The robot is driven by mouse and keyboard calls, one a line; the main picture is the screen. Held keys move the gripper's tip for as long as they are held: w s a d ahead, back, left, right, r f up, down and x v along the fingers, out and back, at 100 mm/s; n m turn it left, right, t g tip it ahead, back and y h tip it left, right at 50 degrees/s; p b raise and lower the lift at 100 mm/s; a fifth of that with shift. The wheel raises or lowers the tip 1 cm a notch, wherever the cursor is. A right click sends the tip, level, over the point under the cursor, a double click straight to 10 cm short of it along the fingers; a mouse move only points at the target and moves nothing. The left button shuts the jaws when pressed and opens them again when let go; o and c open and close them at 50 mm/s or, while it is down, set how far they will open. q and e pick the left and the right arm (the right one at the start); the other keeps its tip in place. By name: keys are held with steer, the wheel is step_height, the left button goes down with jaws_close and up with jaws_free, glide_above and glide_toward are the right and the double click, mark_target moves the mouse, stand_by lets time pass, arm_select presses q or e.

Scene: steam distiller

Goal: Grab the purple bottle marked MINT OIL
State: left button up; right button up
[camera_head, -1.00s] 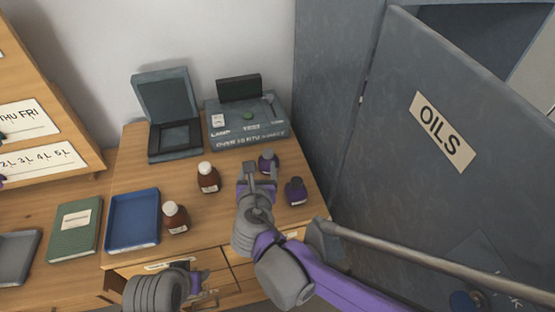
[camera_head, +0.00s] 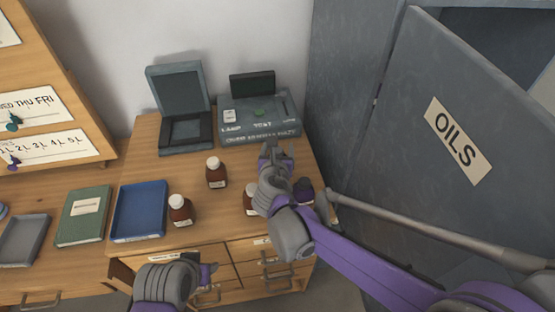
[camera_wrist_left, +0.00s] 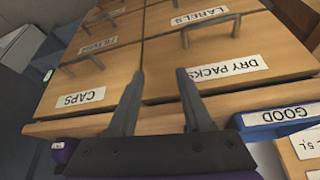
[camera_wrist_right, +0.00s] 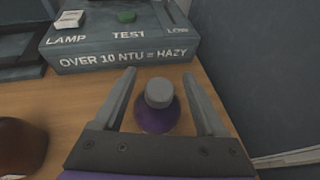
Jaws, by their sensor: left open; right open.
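A purple bottle with a grey cap (camera_wrist_right: 157,112) stands upright on the desk between the fingers of my right gripper in the right wrist view. My right gripper (camera_wrist_right: 158,74) is open around it, with gaps on both sides. In the head view my right gripper (camera_head: 276,152) hides this bottle. A second purple bottle (camera_head: 303,191) stands nearer the front right, partly behind my right arm. No MINT OIL marking is readable on either bottle. My left gripper (camera_head: 208,277) is open and empty by the drawer fronts; it also shows in the left wrist view (camera_wrist_left: 160,75).
Brown bottles with white caps (camera_head: 216,173) (camera_head: 181,211) stand to the left, with another (camera_head: 251,203) beside my right arm. A grey tester box (camera_wrist_right: 125,52) lies just behind the purple bottle. A blue tray (camera_head: 140,211) is left. The OILS cabinet door (camera_head: 440,150) bounds the right.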

steer(key=shift+x, duration=1.05)
steer(key=shift+s, duration=0.1)
jaws_close()
